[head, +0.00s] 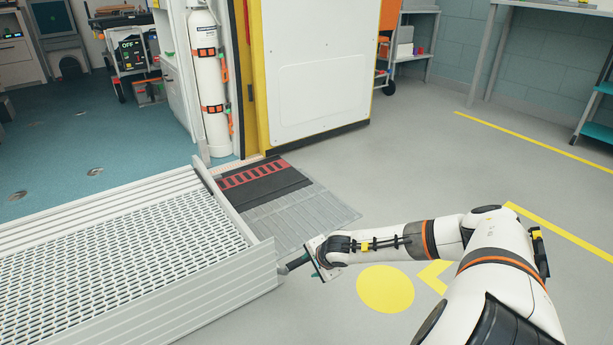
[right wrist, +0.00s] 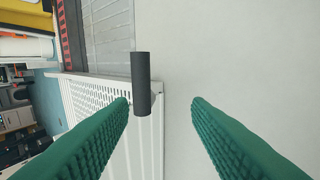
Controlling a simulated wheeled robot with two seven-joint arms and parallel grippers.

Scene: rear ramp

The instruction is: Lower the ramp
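The ramp (head: 115,255) is a pale metal panel with a perforated deck and raised side rails, reaching from the lower left of the head view to the middle. Its near corner also shows in the right wrist view (right wrist: 90,97). A short dark cylindrical handle (right wrist: 141,83) sticks out from the ramp's end; it also shows in the head view (head: 294,263). My right gripper (head: 310,268) is at this handle. In the right wrist view its green fingers (right wrist: 161,103) are apart, with the handle ahead near the left finger, not clamped. My left gripper is not in view.
A white door panel with yellow edge (head: 318,75) stands open at the back. A white cylinder (head: 209,85) is strapped beside the doorway. A grey ribbed plate (head: 295,218) lies beyond the ramp. Open floor with a yellow disc (head: 385,288) lies to the right.

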